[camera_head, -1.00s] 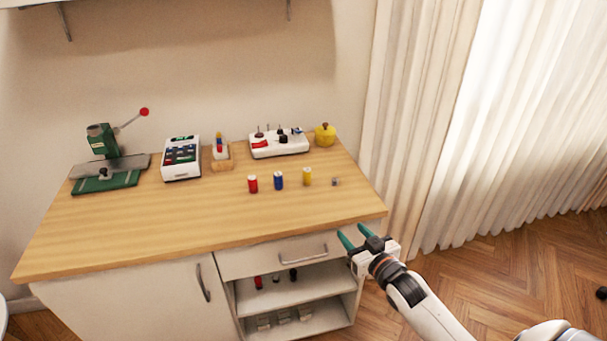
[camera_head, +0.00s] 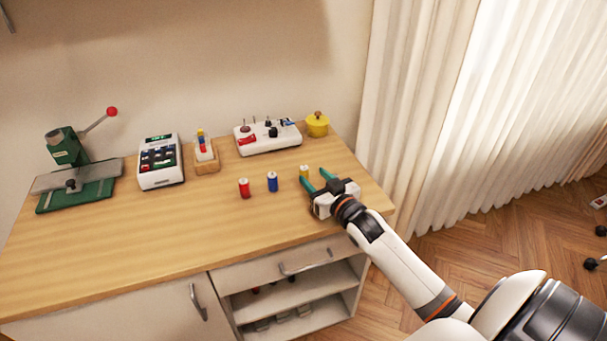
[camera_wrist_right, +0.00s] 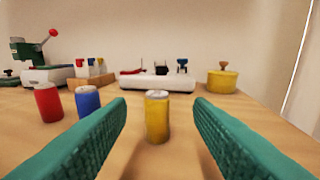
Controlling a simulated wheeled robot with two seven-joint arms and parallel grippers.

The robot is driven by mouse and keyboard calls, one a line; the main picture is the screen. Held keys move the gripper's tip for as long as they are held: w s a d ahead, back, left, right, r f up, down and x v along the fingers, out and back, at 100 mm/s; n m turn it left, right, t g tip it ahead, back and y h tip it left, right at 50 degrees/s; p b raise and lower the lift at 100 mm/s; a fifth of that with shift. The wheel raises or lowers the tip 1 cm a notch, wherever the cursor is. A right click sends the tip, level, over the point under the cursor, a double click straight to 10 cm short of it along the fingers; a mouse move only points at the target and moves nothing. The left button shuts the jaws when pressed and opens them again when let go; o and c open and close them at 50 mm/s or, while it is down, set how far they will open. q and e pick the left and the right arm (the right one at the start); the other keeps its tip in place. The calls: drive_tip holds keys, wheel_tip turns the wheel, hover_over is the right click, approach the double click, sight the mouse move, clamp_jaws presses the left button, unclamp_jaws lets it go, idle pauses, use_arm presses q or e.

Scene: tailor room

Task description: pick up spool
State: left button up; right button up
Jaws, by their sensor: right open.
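Three spools stand upright in a row on the wooden counter: a red spool (camera_head: 244,188), a blue spool (camera_head: 272,181) and a yellow spool (camera_head: 304,171). My right gripper (camera_head: 317,180) is open and low over the counter, just in front of the yellow spool. In the right wrist view, the yellow spool (camera_wrist_right: 157,117) shows in the gap between the green fingers (camera_wrist_right: 160,130), a little beyond the tips. The blue spool (camera_wrist_right: 88,101) and red spool (camera_wrist_right: 48,102) are left of the fingers. My left gripper is not in view.
A white board with knobs (camera_head: 267,138), a yellow pot (camera_head: 317,125), a wooden holder (camera_head: 206,160), a white device (camera_head: 160,162) and a green press (camera_head: 75,178) stand along the back. The counter's front left is clear. A drawer handle (camera_head: 305,263) is below.

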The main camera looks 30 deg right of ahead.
sight(306, 174)
drive_tip(key=w, duration=0.2)
drive_tip(key=w+f, duration=0.1)
drive_tip(key=w, duration=0.2)
drive_tip(key=shift+a, duration=0.1)
drive_tip(key=shift+w, duration=0.3)
drive_tip(key=shift+s, duration=0.1)
drive_tip(key=shift+c, duration=0.6)
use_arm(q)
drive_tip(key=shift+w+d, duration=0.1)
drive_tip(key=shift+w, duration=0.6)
use_arm(e)
clamp_jaws()
